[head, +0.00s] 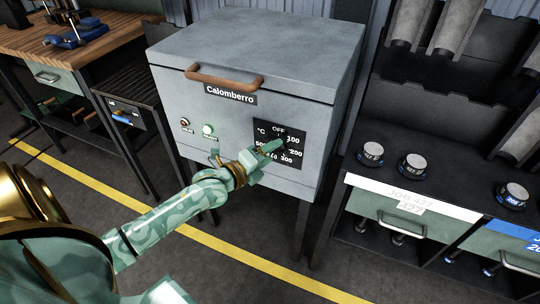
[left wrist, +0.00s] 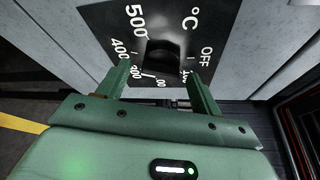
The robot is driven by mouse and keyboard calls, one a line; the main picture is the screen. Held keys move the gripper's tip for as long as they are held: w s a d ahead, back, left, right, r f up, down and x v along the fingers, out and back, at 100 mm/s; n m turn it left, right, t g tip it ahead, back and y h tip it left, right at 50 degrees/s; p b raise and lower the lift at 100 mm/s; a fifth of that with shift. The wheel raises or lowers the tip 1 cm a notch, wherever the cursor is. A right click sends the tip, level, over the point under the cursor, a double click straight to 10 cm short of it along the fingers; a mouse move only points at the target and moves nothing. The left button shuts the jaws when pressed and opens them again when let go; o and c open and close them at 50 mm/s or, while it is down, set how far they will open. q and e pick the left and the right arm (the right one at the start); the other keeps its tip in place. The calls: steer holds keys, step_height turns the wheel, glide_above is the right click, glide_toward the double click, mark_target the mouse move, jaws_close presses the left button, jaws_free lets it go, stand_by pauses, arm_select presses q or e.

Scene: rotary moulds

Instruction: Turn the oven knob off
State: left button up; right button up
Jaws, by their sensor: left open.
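The oven (head: 262,70) is a grey box labelled Calomberro, with a black dial panel (head: 298,128) on its front. OFF is at the top of the dial, with temperature numbers around it. The dark knob (left wrist: 165,52) shows in the left wrist view at the middle of the dial; its pointer direction is too dark to tell. In the head view my gripper mostly hides the knob. My left gripper (head: 268,149) is open in front of the dial. In the left wrist view its two fingers (left wrist: 160,80) reach toward the panel, one on either side below the knob; contact cannot be told.
A brown handle (head: 224,78) crosses the oven's upper front. A green lamp (head: 208,129) glows left of the dial. A wooden workbench (head: 80,42) stands at left. A dark rack with several round-capped pieces (head: 414,164) stands close at right. The floor in front is clear.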

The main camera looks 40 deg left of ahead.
arm_select(q)
steer(key=c, duration=1)
